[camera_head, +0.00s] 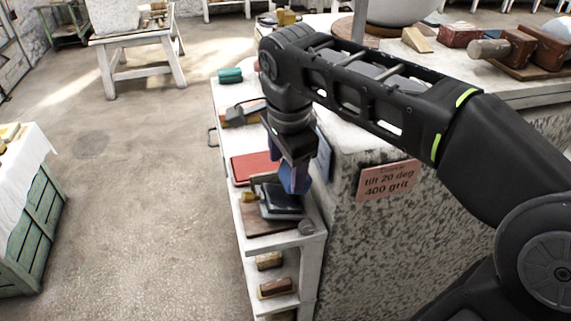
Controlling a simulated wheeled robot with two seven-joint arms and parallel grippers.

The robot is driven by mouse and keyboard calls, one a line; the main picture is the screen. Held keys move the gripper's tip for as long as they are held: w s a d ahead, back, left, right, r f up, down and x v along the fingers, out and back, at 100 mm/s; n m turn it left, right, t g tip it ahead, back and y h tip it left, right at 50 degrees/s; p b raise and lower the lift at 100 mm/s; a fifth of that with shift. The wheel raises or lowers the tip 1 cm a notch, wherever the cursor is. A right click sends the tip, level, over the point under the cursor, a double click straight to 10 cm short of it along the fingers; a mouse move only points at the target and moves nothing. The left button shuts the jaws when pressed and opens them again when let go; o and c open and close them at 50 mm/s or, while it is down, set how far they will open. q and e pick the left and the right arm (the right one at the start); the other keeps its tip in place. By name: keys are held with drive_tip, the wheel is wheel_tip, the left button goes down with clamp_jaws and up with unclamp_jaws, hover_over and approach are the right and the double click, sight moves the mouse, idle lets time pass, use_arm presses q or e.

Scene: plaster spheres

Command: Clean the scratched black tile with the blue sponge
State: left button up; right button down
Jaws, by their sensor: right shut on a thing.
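My right gripper (291,168) reaches in from the right and points down over the white shelf unit. It is shut on the blue sponge (298,181), which shows as a blue block below the jaws. The black tile (283,199) lies just under the sponge on the shelf top. The gripper and sponge hide part of it, and scratches are too small to make out. I cannot tell whether the sponge touches the tile. My left gripper is not in view.
A red tile (250,167) lies behind the black tile, and a teal object (230,75) stands farther back. A stone block with a pink sign (388,180) rises close on the right. Open floor (130,200) lies to the left.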

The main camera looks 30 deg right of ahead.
drive_tip(key=shift+w, duration=0.1)
drive_tip(key=shift+s+a+b, duration=0.25)
drive_tip(key=shift+s+b, duration=0.1)
drive_tip(key=shift+s, duration=0.7)
drive_tip(key=shift+w+d+r+p, duration=0.3)
drive_tip(key=shift+w+r+p, duration=0.15)
drive_tip(key=shift+r+p, duration=0.3)
drive_tip(key=shift+w+d+r, duration=0.1)
drive_tip(key=shift+w, duration=0.1)
drive_tip(key=shift+d, duration=0.1)
